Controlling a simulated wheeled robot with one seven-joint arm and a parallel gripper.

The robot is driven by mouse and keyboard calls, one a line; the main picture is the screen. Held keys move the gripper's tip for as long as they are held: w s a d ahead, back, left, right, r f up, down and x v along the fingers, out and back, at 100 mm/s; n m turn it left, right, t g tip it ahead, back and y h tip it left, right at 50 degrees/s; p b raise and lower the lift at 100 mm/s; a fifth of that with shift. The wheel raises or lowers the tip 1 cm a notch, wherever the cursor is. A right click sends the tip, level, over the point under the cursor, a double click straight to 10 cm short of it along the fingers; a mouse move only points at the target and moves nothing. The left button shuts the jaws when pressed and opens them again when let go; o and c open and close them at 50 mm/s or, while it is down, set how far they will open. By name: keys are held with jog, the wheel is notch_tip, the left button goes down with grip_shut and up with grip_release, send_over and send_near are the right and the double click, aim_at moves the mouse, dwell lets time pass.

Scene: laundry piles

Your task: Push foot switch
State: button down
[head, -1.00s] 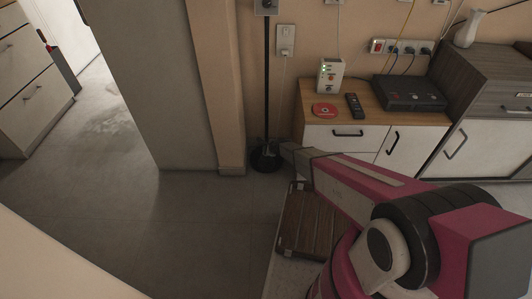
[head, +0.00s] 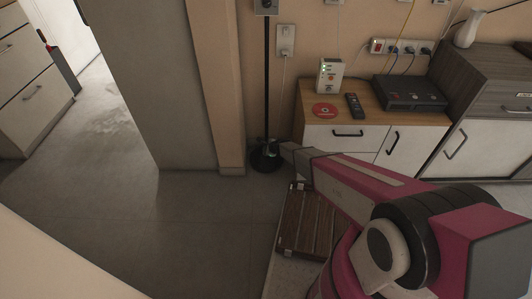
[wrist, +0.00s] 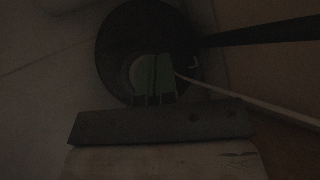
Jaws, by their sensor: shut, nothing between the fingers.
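A black round base (head: 263,162) stands on the floor by the wall with a thin black pole (head: 266,80) rising from it. In the wrist view the dark base (wrist: 115,45) fills the upper middle, and the pole (wrist: 265,33) runs off to the right. A pale round disc with a greenish part (wrist: 140,72) shows on the base; it looks like the foot switch, but the picture is dark. My gripper (wrist: 155,98) is shut and empty, its fingertips over the near side of this disc. Contact cannot be told. In the head view my gripper (head: 280,148) is right beside the base.
A low cabinet (head: 345,135) with a white device (head: 330,75), red disc (head: 324,110), remote (head: 355,105) and black box (head: 408,93) stands right of the base. A brown slatted piece (head: 305,225) lies below my arm. A pale cord (wrist: 250,102) runs from the base. Floor at left is clear.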

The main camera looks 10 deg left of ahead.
jog(key=shift+f, duration=0.1)
jog(key=shift+f, duration=0.35)
dwell(0.4)
jog(key=shift+r, duration=0.4)
jog(key=shift+r, duration=3.05)
jog(key=shift+s, duration=0.15)
